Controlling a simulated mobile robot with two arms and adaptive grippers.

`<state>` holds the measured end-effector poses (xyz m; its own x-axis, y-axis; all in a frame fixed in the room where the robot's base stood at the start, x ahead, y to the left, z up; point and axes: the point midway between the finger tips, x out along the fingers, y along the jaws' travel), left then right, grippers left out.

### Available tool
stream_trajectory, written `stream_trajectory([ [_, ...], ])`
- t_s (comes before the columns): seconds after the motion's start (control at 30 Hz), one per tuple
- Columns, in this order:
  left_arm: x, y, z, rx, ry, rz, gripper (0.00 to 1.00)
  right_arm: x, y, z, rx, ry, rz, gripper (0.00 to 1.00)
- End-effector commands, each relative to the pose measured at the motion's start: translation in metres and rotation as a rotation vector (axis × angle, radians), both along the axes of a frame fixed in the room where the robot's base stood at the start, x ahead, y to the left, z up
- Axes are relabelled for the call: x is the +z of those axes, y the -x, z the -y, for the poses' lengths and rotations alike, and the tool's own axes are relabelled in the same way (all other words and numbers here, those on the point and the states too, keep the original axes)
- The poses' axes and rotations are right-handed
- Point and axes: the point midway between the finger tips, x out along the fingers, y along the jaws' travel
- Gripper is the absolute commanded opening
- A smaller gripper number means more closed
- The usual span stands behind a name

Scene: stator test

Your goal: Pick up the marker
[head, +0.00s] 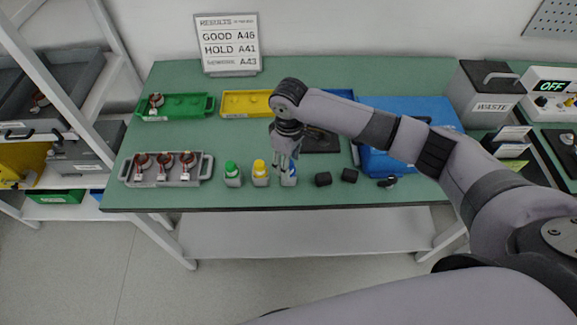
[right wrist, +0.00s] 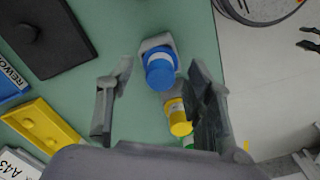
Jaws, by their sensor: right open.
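Three capped markers stand upright in small grey holders near the front edge of the table: a green one (head: 231,169), a yellow one (head: 260,169) and a blue one (head: 290,176). My right gripper (head: 284,168) points down at the blue marker and partly hides it in the head view. In the right wrist view the blue marker (right wrist: 160,72) shows between the two open fingers, with no visible grip on it. The yellow marker (right wrist: 179,118) is behind it, and the green one (right wrist: 188,142) is mostly hidden by a finger. My left gripper is not in view.
A grey tray (head: 203,182) with several copper stators is left of the markers. Green (head: 196,107) and yellow (head: 246,103) trays stand behind. Two black blocks (head: 323,179) lie just right of the blue marker. A blue case (head: 395,165) and a waste bin (head: 487,94) are further right.

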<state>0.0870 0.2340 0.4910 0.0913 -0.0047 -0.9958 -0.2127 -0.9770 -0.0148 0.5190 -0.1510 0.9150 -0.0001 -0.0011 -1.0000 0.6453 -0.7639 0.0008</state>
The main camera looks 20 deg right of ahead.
Motion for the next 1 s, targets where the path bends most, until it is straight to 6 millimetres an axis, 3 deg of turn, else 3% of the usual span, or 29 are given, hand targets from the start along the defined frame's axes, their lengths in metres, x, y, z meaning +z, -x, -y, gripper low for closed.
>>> stream_trajectory([
  [0.13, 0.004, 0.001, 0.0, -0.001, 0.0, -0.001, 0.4, -0.015, 0.001, 0.0, 0.001, 0.0, -0.001, 0.48],
  [0.4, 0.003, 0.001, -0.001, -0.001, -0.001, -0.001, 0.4, -0.018, 0.001, 0.0, 0.002, -0.001, 0.001, 0.47],
  [1.0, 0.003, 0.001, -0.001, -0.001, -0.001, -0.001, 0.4, -0.017, 0.001, 0.0, 0.001, -0.001, 0.001, 0.07],
])
